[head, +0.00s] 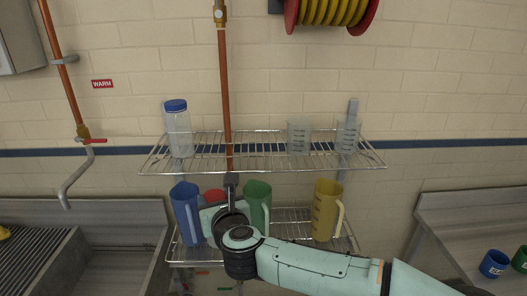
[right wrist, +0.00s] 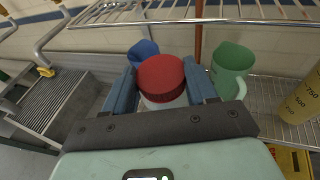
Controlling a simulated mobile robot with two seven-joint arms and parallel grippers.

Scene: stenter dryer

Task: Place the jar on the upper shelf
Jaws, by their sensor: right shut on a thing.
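A jar with a red lid (right wrist: 161,76) sits between the fingers of my right gripper (right wrist: 163,90), which is shut on it. Its pale body shows a little below the lid. In the head view only part of the red lid (head: 213,195) shows behind my right gripper (head: 214,209), in front of the lower shelf and below the upper one. The upper wire shelf (head: 250,163) runs across the wall; its front rim also shows in the right wrist view (right wrist: 240,21). My left gripper is not in view.
The upper shelf holds a blue-lidded clear jar (head: 178,135) at left and clear beakers (head: 299,138) at right; its middle is free. A copper pipe (head: 225,90) runs behind it. Blue (head: 186,212), green (head: 258,203) and yellow (head: 325,212) jugs stand on the lower shelf.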

